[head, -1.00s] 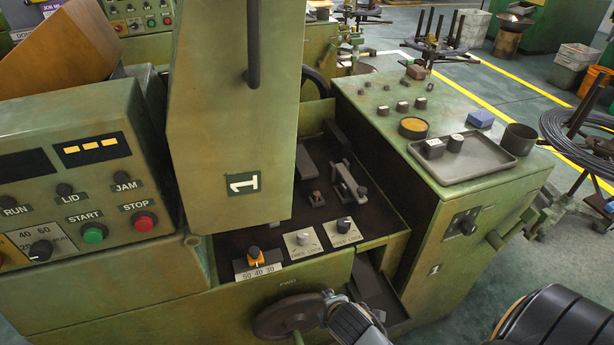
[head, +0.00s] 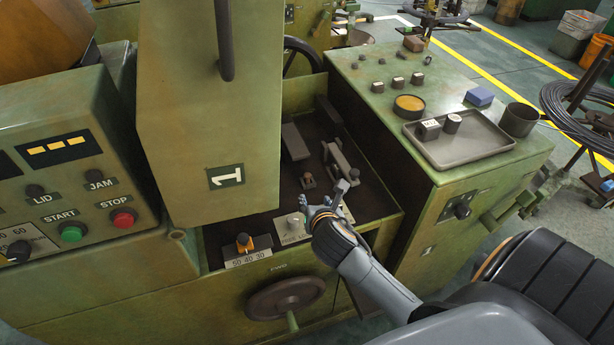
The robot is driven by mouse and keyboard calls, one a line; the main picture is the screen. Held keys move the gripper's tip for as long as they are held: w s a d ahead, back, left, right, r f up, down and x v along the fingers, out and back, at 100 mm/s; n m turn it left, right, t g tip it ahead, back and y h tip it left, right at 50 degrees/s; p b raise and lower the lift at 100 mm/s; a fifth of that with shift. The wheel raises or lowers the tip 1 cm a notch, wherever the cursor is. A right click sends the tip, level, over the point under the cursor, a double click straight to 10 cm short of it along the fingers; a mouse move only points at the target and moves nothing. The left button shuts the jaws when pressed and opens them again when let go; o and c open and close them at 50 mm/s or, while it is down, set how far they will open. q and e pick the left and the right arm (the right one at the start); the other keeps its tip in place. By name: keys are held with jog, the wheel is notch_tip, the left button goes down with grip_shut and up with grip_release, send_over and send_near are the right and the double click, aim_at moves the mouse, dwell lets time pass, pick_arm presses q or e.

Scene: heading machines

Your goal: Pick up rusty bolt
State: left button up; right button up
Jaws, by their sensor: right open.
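A small rusty-brown piece (head: 308,181), which looks like the rusty bolt, stands on the dark floor of the open machine bay (head: 290,212). It is to the left of a grey lever-like bracket (head: 338,160). My right gripper (head: 341,189) reaches in from the lower right over the front of the bay. Its fingers are apart and nothing shows between them. In the picture it is just right of and below the brown piece, apart from it. My left gripper is not in view.
A raised green cover (head: 205,110) marked 1 hangs at the bay's left. On the right cabinet are a grey tray (head: 470,155), a dark cup (head: 518,119) and a blue block (head: 479,97).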

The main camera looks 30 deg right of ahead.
jog(key=w+r+n, duration=0.1)
jog(key=w+n, duration=0.1)
send_near(308, 177)
jog(key=x, duration=0.4)
jog(key=shift+w+f, duration=0.2)
jog(key=shift+w, duration=0.05)
jog(key=x, duration=0.5)
jog(key=shift+d, duration=0.1)
jog(key=shift+s+r, duration=0.1)
jog(key=shift+c, duration=0.4)
grip_shut()
